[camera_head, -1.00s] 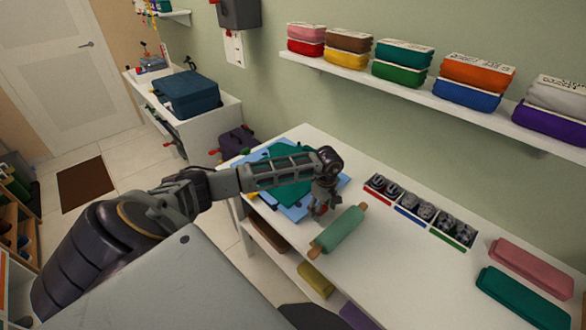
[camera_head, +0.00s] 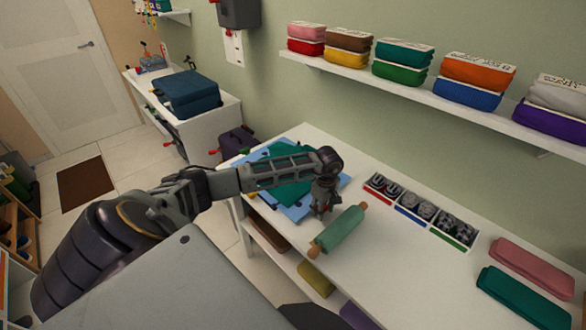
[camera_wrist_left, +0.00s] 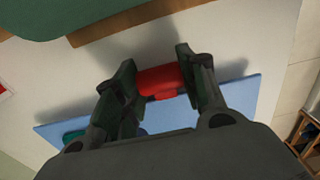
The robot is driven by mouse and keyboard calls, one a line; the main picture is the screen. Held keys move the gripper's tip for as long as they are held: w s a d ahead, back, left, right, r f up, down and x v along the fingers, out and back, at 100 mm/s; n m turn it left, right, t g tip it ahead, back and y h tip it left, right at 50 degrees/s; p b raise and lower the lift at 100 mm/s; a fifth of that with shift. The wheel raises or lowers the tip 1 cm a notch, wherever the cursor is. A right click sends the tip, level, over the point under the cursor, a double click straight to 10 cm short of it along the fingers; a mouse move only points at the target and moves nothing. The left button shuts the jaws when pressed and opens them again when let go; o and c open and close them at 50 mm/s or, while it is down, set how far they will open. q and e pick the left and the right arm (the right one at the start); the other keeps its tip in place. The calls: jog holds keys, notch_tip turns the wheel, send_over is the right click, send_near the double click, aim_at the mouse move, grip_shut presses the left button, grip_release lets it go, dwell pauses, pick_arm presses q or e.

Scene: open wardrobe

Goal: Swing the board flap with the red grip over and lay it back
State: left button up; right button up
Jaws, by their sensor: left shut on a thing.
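The light blue board (camera_head: 296,212) lies on the white table, with a teal sheet (camera_head: 292,190) on top of it. My left gripper (camera_head: 323,208) points down at the board's near right edge. In the left wrist view the red grip (camera_wrist_left: 160,82) sits at the edge of the blue board (camera_wrist_left: 178,115), between the two fingers of my left gripper (camera_wrist_left: 158,75). The fingers are shut on it. The board still looks flat; my arm hides part of it. My right gripper is not in view.
A green rolling pin (camera_head: 340,230) lies close in front of the gripper. To the right is a tray (camera_head: 447,239) of small dark items, then folded pink (camera_head: 532,266) and teal (camera_head: 523,298) cloths. A shelf (camera_head: 420,93) of colored packs hangs above.

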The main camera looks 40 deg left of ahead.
pick_arm(q)
jog(key=shift+r, duration=0.1)
dwell(0.3)
jog(key=shift+a+r+h, duration=0.15)
jog(key=shift+r+h, duration=0.45)
jog(key=shift+r, duration=0.45)
jog(key=shift+a+r+h, duration=0.15)
jog(key=shift+r+h, duration=0.3)
jog(key=shift+r, duration=0.1)
jog(key=shift+a+r+h, duration=0.15)
jog(key=shift+r+h, duration=0.3)
jog(key=shift+r, duration=0.05)
jog(key=shift+w+a+r, duration=0.1)
